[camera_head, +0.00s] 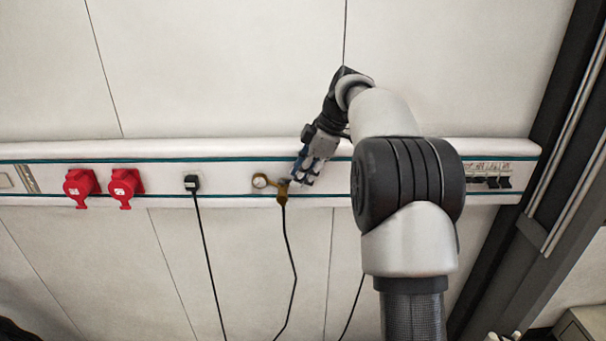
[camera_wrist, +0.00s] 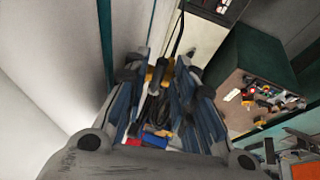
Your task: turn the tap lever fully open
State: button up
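The brass of the tap (camera_wrist: 153,75) and the dark hose show between the fingertips. I cannot tell whether a finger touches the tap. The lever's angle cannot be made out.
The wall rail (camera_head: 230,182) carries two red sockets (camera_head: 80,186) and a black plug (camera_head: 192,184) to the left. Small black switches (camera_head: 490,182) sit at its right end. A cluttered bench (camera_wrist: 260,100) shows at right in the wrist view. A dark steel post (camera_head: 540,170) stands at right.

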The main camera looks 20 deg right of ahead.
aim_at(287, 182)
grip_shut()
jog(key=shift+s+m+b, duration=0.1)
jog(key=shift+m+b, duration=0.2)
jog(key=shift+b, duration=0.05)
jog(key=a+m+h, duration=0.1)
jog(key=m, duration=0.3)
jog(key=s+a+m+h+b, duration=0.1)
jog(key=a+m+h, duration=0.1)
jog(key=m, duration=0.2)
jog(key=s+a+m+t+h+b, duration=0.1)
jog(key=a+m+h, duration=0.1)
jog(key=m, duration=0.2)
jog(key=shift+s+a+r, duration=0.1)
jog(key=shift+s+r, duration=0.05)
jog(key=shift+s, duration=0.1)
jog(key=shift+w+a+m+g+h+p, duration=0.15)
jog(key=shift+a+m+h+p, duration=0.25)
jog(key=shift+m, duration=0.5)
jog(key=shift+w+a+m+g+h+p, duration=0.1)
jog(key=shift+a+m+g+h+p, duration=0.25)
jog(key=shift+m, duration=0.55)
jog(key=shift+w+a+m+g+h+p, duration=0.1)
jog(key=shift+a+m+h+p, duration=0.25)
jog(key=shift+m, duration=0.55)
jog(key=shift+d, duration=0.1)
